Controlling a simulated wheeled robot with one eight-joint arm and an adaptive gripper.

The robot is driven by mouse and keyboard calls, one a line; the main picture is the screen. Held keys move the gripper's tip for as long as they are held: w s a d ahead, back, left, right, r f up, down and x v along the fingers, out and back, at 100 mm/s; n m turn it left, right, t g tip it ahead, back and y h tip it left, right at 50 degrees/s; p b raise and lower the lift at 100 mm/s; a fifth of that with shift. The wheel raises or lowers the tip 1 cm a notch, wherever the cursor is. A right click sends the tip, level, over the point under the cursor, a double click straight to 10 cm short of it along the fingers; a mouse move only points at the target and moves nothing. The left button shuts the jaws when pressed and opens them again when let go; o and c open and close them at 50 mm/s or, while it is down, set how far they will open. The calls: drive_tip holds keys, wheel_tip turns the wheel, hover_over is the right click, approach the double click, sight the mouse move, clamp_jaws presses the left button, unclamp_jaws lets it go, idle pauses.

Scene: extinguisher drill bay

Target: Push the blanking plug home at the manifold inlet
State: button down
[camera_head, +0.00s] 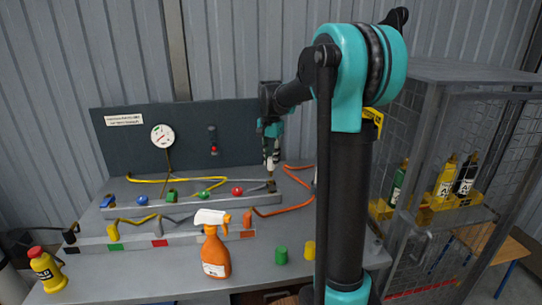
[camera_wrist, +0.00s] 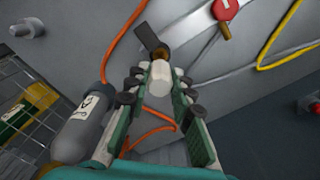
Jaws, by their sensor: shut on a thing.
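My gripper (camera_head: 271,160) points down over the right end of the raised manifold rail (camera_head: 205,197). In the wrist view, my gripper (camera_wrist: 160,85) is shut on a pale, faceted plug (camera_wrist: 159,76). A brass fitting (camera_wrist: 161,53) shows just beyond the plug's end, beside a dark block (camera_wrist: 150,37). This looks like the manifold inlet. The plug is roughly in line with the brass; whether it is partly in or only touching, I cannot tell. In the head view the plug is small between the fingers, above the rail end.
An orange hose (camera_head: 283,208) runs close by the rail's right end. A red valve knob (camera_head: 237,191) is left of my gripper. A grey labelled cylinder (camera_wrist: 86,122) stands near the fingers. A spray bottle (camera_head: 215,255) and green cap (camera_head: 281,255) stand at the front.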

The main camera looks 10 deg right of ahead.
sight(271, 170)
drive_tip(key=shift+f, duration=1.1)
idle(1.1)
drive_tip(key=shift+f, duration=0.35)
drive_tip(key=shift+f, duration=1)
idle(0.9)
drive_tip(key=c, duration=1.2)
unclamp_jaws()
